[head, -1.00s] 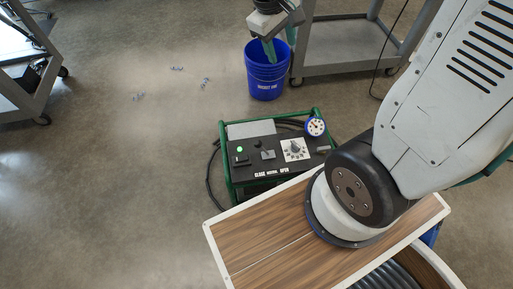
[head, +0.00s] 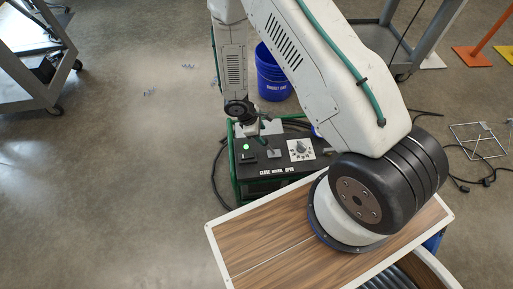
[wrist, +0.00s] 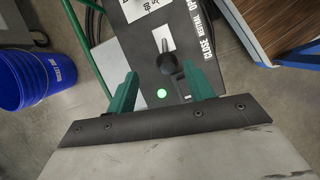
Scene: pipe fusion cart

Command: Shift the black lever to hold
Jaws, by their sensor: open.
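The control box (head: 266,172) is black-topped with a green frame and printed "CLOSE", "NEUTRAL" and "OPEN"; I cannot make out a "hold" mark. In the wrist view, the black lever (wrist: 168,62) is a round knob on a stem over a pale plate (wrist: 162,38). My gripper (wrist: 160,87) is open, its two green fingers apart. The knob lies just beyond the fingertips, roughly between their lines; contact is not visible. In the head view my gripper (head: 256,140) hangs low over the box and partly hides the lever area.
A lit green lamp (wrist: 162,93) shows between my fingers. A dial on a white plate (head: 301,150) is right of the lever. A blue bucket (head: 273,75) stands behind the box. A wood-topped cart (head: 262,236) is in front. Open floor lies left.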

